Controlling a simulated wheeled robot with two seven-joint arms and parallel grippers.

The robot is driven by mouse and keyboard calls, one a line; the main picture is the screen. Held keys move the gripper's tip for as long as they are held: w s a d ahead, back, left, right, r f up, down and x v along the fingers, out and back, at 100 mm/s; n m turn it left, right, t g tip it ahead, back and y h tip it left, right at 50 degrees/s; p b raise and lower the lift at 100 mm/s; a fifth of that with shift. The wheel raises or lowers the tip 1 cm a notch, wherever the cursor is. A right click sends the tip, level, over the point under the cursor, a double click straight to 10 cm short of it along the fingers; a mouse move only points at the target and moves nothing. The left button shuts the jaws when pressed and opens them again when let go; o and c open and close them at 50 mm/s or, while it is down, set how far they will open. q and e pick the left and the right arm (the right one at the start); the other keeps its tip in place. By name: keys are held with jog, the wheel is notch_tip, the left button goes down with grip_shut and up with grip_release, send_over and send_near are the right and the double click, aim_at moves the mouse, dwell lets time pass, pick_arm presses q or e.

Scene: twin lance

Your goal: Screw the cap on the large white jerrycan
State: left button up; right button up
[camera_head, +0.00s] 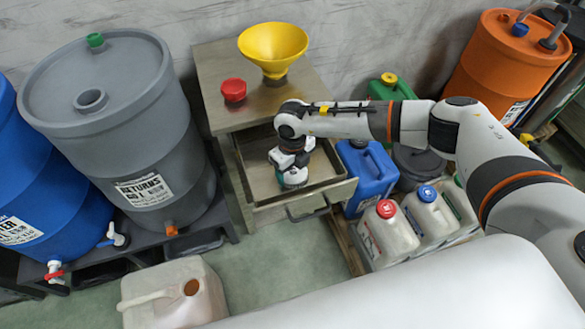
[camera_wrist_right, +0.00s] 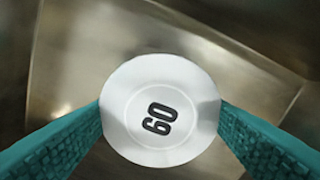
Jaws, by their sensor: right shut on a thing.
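The large white jerrycan (camera_head: 172,296) stands on the floor at the bottom left in the head view, its mouth (camera_head: 191,287) open and uncapped. My right gripper (camera_head: 292,180) reaches down into the open drawer of the metal cabinet. In the right wrist view its teal fingers are shut on a round white cap (camera_wrist_right: 160,110) marked "60", one finger on each side. The metal drawer floor shows behind the cap. Whether the cap touches the floor I cannot tell. My left gripper is not in view.
The cabinet top (camera_head: 215,62) holds a yellow funnel (camera_head: 273,45) and a red cap (camera_head: 233,90). Grey (camera_head: 120,120) and blue (camera_head: 40,190) drums stand left. A blue jerrycan (camera_head: 366,180) and smaller white containers (camera_head: 388,235) stand right of the drawer (camera_head: 335,192).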

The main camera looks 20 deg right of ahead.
jog(key=shift+r+p, duration=2.2)
jog(key=shift+r, duration=1)
